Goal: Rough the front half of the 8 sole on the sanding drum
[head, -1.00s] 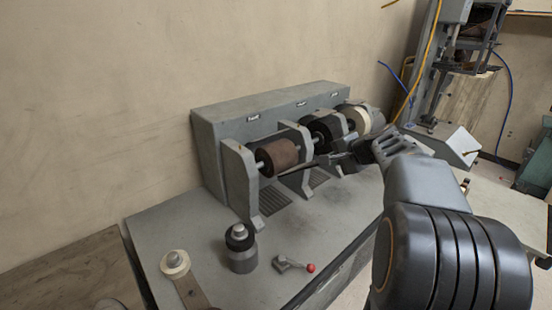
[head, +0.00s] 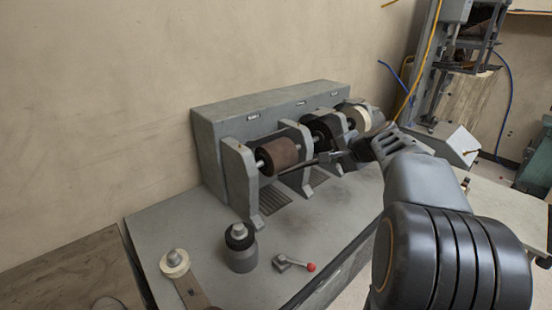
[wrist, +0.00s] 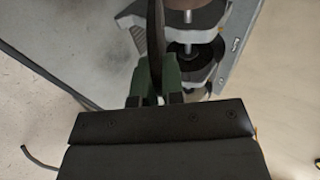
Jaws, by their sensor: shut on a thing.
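The sole (head: 318,160) is dark and thin, seen nearly edge-on. My gripper (head: 352,153) is shut on its right end in the head view. Its other end reaches left to the lower right of the brown sanding drum (head: 281,154); I cannot tell whether it touches. In the wrist view, the sole (wrist: 156,45) stands as a dark strip between the green fingers of my gripper (wrist: 154,82) and runs off the top edge. The size mark on the sole is not readable.
A black wheel (head: 324,129) and a pale wheel (head: 355,117) share the grey machine (head: 222,122) with the drum, between grey brackets.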

